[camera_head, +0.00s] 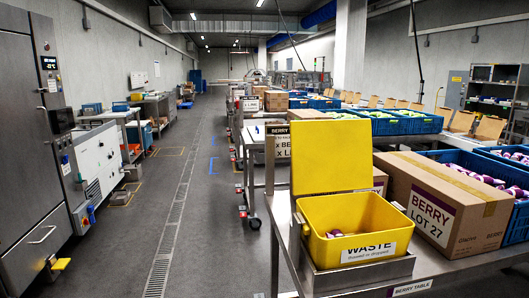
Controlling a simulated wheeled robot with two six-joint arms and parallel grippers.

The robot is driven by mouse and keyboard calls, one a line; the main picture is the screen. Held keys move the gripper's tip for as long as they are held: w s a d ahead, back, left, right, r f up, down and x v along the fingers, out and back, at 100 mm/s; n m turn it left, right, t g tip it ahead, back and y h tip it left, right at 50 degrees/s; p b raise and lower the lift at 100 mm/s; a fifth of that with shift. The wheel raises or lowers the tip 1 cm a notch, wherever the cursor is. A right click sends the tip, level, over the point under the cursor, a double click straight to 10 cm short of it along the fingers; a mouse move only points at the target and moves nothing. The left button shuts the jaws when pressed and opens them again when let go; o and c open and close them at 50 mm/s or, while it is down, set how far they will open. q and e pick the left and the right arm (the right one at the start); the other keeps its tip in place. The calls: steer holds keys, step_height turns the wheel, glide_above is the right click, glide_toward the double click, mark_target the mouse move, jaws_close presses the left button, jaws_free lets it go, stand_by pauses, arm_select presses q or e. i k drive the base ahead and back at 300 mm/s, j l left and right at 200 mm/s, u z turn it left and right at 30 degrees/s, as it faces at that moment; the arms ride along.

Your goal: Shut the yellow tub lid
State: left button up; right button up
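The yellow tub (352,226) sits in a metal holder (362,277) at the near left end of the berry table. Its front carries a "WASTE" label. Its yellow lid (331,156) stands open and upright, hinged at the tub's rear edge. A few small pink-wrapped pieces (335,233) lie inside the tub; its bottom is mostly hidden. Neither of my grippers is in the head view.
A brown carton marked "BERRY LOT 27" (446,205) stands on the table (474,262) right of the tub. Blue crates (519,225) stand behind and right of it. More tables and cartons line up behind. The aisle floor (215,220) to the left is clear.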

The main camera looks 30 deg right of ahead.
mark_target(329, 155)
steer(key=i+j+u, duration=0.2)
steer(key=i, duration=0.2)
steer(key=i+j+u, duration=0.2)
steer(key=i, duration=0.25)
steer(key=i+j+u, duration=0.2)
steer(key=i, duration=0.25)
steer(key=i+l+z, duration=0.15)
steer(key=i+z, duration=0.3)
steer(key=i+j+z, duration=0.1)
steer(key=i+z, duration=0.35)
steer(key=i, duration=0.2)
steer(key=i+j+z, duration=0.25)
steer(key=i+z, duration=0.4)
steer(key=z, duration=0.2)
steer(key=i+z, duration=0.2)
steer(key=z, duration=0.2)
steer(key=i+z, duration=0.15)
steer(key=z, duration=0.3)
steer(key=i+j+z, duration=0.15)
steer(key=z, duration=0.25)
steer(key=i+j+z, duration=0.15)
steer(key=z, duration=0.25)
